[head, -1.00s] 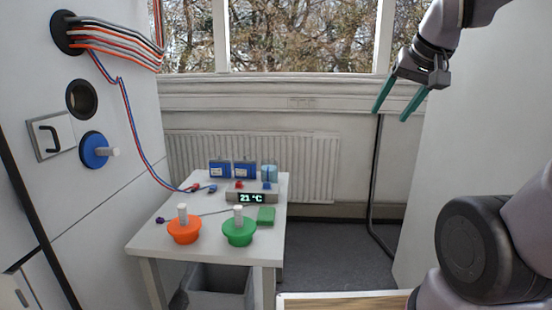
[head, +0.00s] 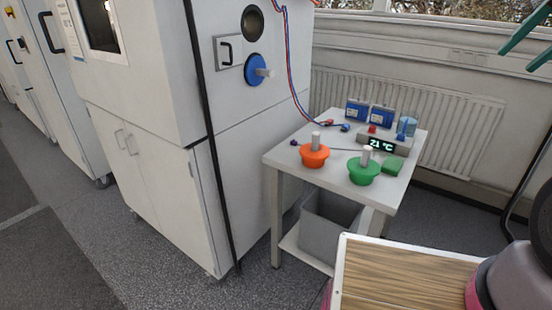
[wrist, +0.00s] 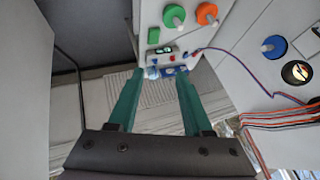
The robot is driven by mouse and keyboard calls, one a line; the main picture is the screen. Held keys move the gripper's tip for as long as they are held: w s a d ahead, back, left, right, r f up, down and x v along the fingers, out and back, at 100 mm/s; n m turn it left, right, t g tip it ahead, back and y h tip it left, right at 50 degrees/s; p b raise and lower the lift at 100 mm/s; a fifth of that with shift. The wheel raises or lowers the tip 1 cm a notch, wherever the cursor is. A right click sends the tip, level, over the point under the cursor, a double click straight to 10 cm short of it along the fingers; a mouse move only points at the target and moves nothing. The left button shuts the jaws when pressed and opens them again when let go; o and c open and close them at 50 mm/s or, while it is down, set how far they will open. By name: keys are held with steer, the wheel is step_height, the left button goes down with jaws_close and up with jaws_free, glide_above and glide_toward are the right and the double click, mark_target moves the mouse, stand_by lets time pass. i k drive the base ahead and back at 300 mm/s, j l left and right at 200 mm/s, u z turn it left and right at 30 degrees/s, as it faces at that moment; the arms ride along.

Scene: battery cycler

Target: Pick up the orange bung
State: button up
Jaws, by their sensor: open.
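The orange bung (head: 314,156) stands upright on the small white table (head: 282,159), near its left front edge, with a pale peg handle on top. In the wrist view the orange bung (wrist: 207,13) is at the top edge, beyond the fingertips. My gripper (wrist: 160,74) is open and empty, its two green fingers well apart. In the head view only the green fingers (head: 527,42) show at the upper right, high and far from the bung. The green bung (head: 363,170) stands to the right of the orange one.
A digital display unit (head: 385,143), a green block (head: 393,165) and blue battery boxes (head: 369,114) share the table. A white cabinet (head: 160,150) with a blue plug (head: 256,70) stands left. A grey bin (head: 332,221) sits below. A wood-topped surface (head: 400,277) is in front.

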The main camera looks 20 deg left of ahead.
mark_target(314, 154)
steer(key=i+l+u, duration=0.15)
steer(key=u, duration=0.25)
steer(key=i+l+u, duration=0.2)
steer(key=u, duration=0.2)
steer(key=i+l+u, duration=0.15)
steer(key=u, duration=0.3)
steer(key=l, duration=0.3)
steer(key=i+l, duration=0.15)
steer(key=l, duration=0.1)
